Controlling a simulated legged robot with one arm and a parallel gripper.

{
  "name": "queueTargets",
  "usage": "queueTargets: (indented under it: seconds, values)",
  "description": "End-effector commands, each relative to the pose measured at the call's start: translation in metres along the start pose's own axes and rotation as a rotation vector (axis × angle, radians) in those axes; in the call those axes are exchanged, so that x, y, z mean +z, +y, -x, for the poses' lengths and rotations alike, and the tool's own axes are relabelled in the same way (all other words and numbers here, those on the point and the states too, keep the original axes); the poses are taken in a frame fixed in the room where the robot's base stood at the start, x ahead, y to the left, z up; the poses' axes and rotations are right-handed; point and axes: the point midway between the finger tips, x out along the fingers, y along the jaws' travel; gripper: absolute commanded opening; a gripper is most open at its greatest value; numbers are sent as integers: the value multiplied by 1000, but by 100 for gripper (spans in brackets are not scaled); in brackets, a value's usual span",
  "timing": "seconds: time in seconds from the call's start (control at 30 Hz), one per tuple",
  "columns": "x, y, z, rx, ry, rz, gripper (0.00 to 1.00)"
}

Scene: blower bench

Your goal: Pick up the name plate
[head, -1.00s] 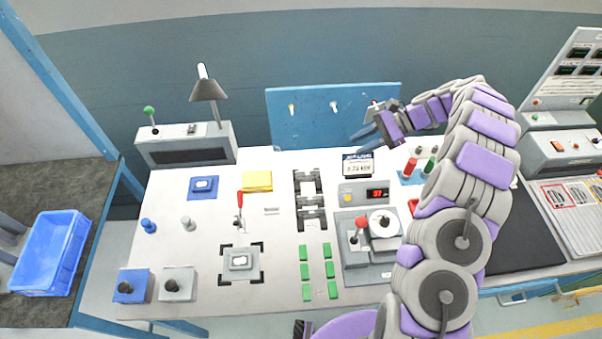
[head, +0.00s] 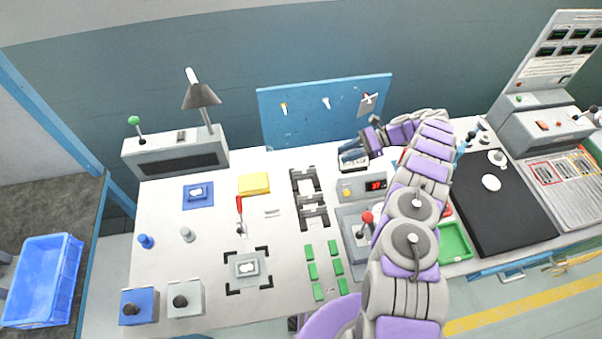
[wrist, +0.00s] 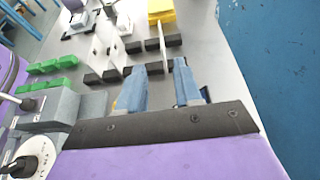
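A small plate with a white lettered face and dark border, which I take to be the name plate (head: 353,161), lies on the bench at the back, right of the black racks. My gripper (head: 363,143) is right at its upper right edge in the head view and overlaps part of it. In the wrist view the two blue fingers (wrist: 161,78) are apart with nothing seen between them. The plate cannot be made out there, so contact cannot be told.
A display box (head: 362,188) stands just in front of the plate. Black slotted racks (head: 308,203) are to its left, with a yellow block (head: 254,184) beyond. A blue board (head: 322,108) stands behind. Thin white uprights (wrist: 163,43) show at the racks in the wrist view.

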Motion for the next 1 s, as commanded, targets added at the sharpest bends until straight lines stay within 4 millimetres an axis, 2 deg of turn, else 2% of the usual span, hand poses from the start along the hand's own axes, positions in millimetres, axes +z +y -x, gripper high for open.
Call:
queueTargets:
  seconds: [0.27,0.73,1.0]
  values:
    - [-1,0,-23,1,-5,-1,34]
    - [-1,0,-107,2,-1,-4,34]
    - [-2,0,-122,-1,-2,-1,34]
